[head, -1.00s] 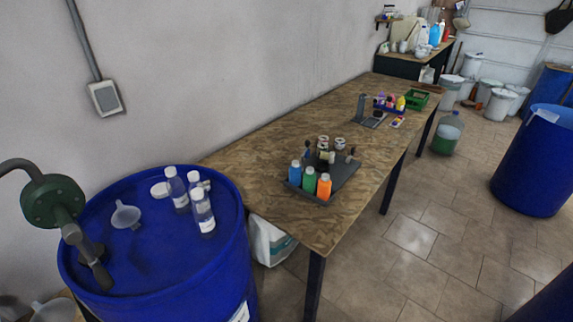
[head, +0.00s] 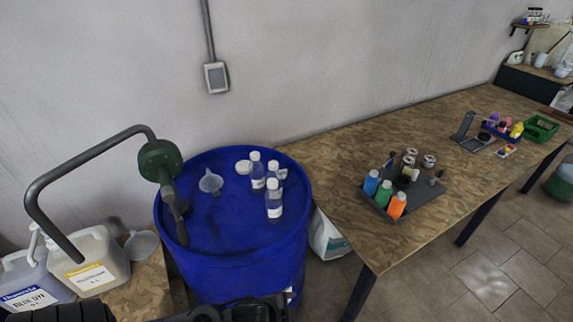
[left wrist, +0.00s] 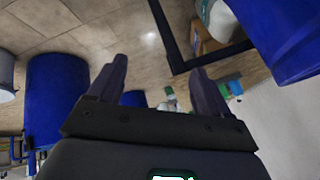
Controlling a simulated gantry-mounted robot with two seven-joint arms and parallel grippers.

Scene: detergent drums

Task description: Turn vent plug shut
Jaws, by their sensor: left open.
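The blue drum (head: 235,235) stands left of the wooden table. A green hand pump (head: 160,158) with a bent grey pipe is mounted on its left side. I cannot make out a vent plug on the drum top. A small white round item (head: 243,167) lies near the drum's back rim; I cannot tell what it is. My left gripper (left wrist: 160,70) is open and empty in the left wrist view, with floor and drums beyond its fingers. Dark parts of my arm show along the bottom of the head view. My right gripper is not in view.
On the drum top are a funnel (head: 210,181) and three clear bottles with white caps (head: 273,200). Two jugs (head: 95,262) stand at the left. The table (head: 330,170) holds a grey tray with coloured bottles (head: 395,205) and a green crate (head: 541,127).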

